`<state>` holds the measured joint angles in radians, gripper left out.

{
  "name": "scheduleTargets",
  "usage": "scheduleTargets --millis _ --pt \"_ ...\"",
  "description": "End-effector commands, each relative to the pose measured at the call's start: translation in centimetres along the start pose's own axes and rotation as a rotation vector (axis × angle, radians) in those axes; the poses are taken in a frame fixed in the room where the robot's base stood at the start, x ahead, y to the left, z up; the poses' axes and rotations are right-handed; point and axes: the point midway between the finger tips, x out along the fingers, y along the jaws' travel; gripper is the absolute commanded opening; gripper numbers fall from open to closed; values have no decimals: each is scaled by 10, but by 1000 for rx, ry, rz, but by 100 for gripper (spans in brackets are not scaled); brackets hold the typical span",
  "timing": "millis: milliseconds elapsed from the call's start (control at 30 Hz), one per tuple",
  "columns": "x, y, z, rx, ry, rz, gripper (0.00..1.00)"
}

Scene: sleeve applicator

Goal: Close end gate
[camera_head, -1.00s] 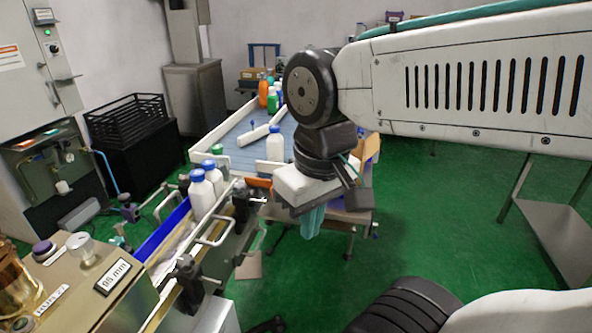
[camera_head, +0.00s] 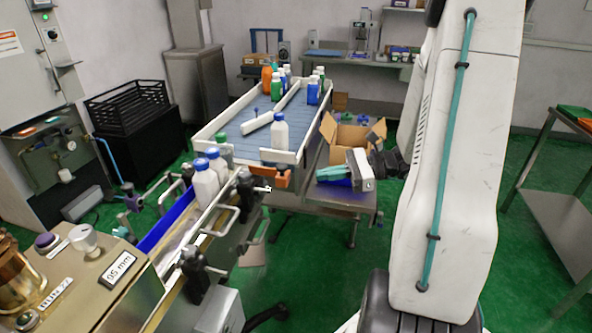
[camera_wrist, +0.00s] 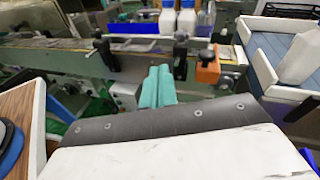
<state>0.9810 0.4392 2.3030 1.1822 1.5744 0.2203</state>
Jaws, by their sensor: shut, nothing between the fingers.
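A blue-topped table (camera_head: 243,127) with white rails stands in mid-view. A short white panel (camera_head: 279,156) at its near right end looks like the end gate. I cannot tell for sure how far it is swung. An orange block (camera_head: 282,179) sits just below it and also shows in the wrist view (camera_wrist: 208,71). A white bottle with a blue cap (camera_head: 279,131) stands behind the panel. My gripper (camera_head: 320,175) has teal fingers, shut and empty, pointing left, to the right of the orange block and apart from it. The fingers also show in the wrist view (camera_wrist: 158,75).
White bottles (camera_head: 204,185) stand in the conveyor lane at front left, with black clamps and metal handles (camera_head: 220,228) along its side. An open carton (camera_head: 350,137) stands behind my gripper. More bottles (camera_head: 313,91) stand at the table's far end.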

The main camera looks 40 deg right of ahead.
Motion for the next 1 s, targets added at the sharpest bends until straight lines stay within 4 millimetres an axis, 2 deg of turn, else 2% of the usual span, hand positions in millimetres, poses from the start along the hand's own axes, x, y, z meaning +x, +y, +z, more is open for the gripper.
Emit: scheduleTargets --millis 33,200,367,467,800,1000 --pt "-16 -9 -16 54 -33 -82 0" --pt "-50 -27 -47 148 -103 -253 0" --pt "-55 -33 -55 173 -123 -301 0" --pt "-44 -36 -54 173 -124 -300 0" --pt "24 -56 -47 171 -122 -294 0" --pt "56 -67 -44 171 -122 -296 0"
